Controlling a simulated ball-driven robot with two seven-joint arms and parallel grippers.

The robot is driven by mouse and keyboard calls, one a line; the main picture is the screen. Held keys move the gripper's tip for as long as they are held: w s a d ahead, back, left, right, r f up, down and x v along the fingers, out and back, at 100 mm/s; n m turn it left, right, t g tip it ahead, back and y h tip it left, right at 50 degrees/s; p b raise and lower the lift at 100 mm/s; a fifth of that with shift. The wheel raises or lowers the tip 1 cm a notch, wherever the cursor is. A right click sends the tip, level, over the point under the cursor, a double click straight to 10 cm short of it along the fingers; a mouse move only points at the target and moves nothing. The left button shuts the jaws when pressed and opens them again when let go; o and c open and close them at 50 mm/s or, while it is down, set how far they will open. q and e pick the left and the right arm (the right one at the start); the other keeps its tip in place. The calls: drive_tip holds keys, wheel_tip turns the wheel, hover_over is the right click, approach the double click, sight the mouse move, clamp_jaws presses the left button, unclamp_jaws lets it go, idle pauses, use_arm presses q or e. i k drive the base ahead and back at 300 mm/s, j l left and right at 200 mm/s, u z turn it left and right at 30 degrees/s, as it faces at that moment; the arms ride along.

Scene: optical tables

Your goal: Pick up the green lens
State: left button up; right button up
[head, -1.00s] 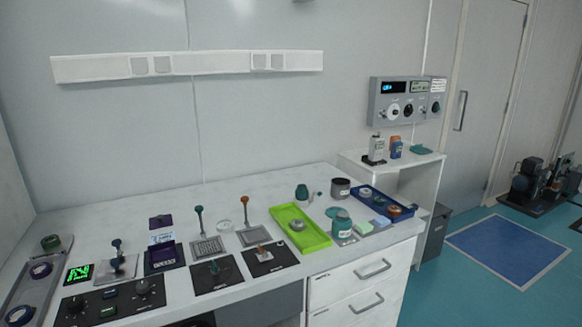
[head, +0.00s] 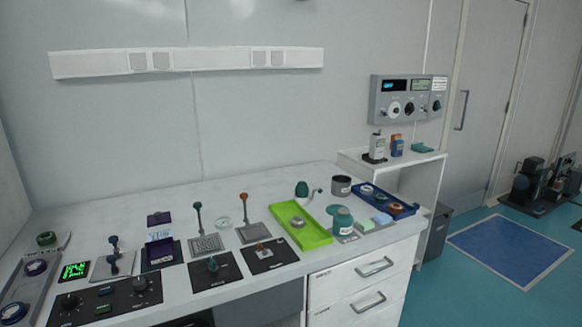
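A round piece with a dark green ring (head: 46,239) lies at the back end of a grey holder (head: 18,290) at the far left of the worktop. It looks like the green lens, but it is too small to be sure. A purple-ringed round piece (head: 36,267) and a blue-ringed one (head: 14,312) lie nearer in the same holder. Neither of my grippers shows in the head view.
The white worktop (head: 110,212) carries a black knob panel (head: 125,309), several levers, a lime tray (head: 318,236) with a silver round piece, and a blue tray (head: 408,212) with several small pieces. Bottles stand on a white side shelf (head: 425,158). The rear worktop is mostly clear.

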sight(44, 239)
drive_tip(key=u, duration=1.45)
